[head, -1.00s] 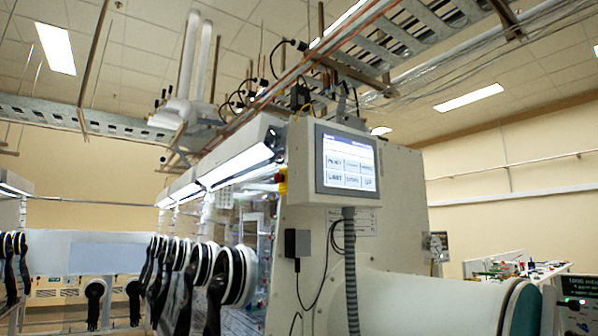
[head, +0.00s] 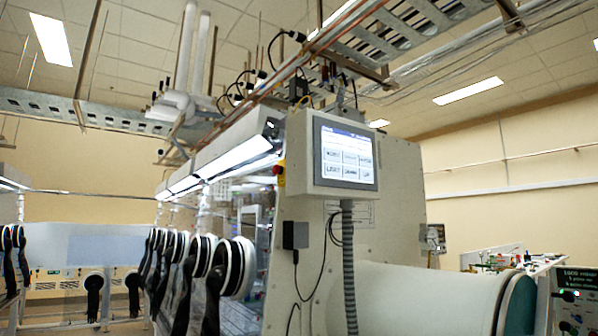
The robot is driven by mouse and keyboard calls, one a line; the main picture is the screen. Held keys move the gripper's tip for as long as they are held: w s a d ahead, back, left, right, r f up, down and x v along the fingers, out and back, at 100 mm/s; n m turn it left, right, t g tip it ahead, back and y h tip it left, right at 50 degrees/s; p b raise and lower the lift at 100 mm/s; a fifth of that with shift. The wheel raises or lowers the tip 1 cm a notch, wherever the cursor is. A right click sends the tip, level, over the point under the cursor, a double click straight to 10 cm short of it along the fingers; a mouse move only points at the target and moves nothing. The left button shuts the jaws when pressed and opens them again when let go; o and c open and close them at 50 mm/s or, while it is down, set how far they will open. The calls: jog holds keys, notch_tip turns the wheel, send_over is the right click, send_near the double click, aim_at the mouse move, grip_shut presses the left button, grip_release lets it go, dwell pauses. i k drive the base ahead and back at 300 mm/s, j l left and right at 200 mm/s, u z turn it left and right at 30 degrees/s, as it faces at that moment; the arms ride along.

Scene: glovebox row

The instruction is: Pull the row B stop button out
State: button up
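A small red stop button (head: 277,169) on a yellow base (head: 281,181) sits at the front corner of the near glovebox (head: 300,215), just left of the touch panel. It is small in the head view, and I cannot tell whether it is pressed in or out. Its row label is not readable, so I cannot tell if it is row B's. My gripper is not in view.
The touch panel (head: 346,156) juts from the glovebox end, with a grey hose (head: 349,270) below it. A large white cylinder (head: 430,295) sticks out at the lower right. Black glove ports (head: 235,268) line the left side. A cluttered bench (head: 510,262) stands at right.

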aim_at(275, 169)
jog(key=i+j, duration=0.75)
jog(key=i+j+z, duration=0.15)
jog(key=i+j, duration=0.6)
jog(key=j, duration=0.1)
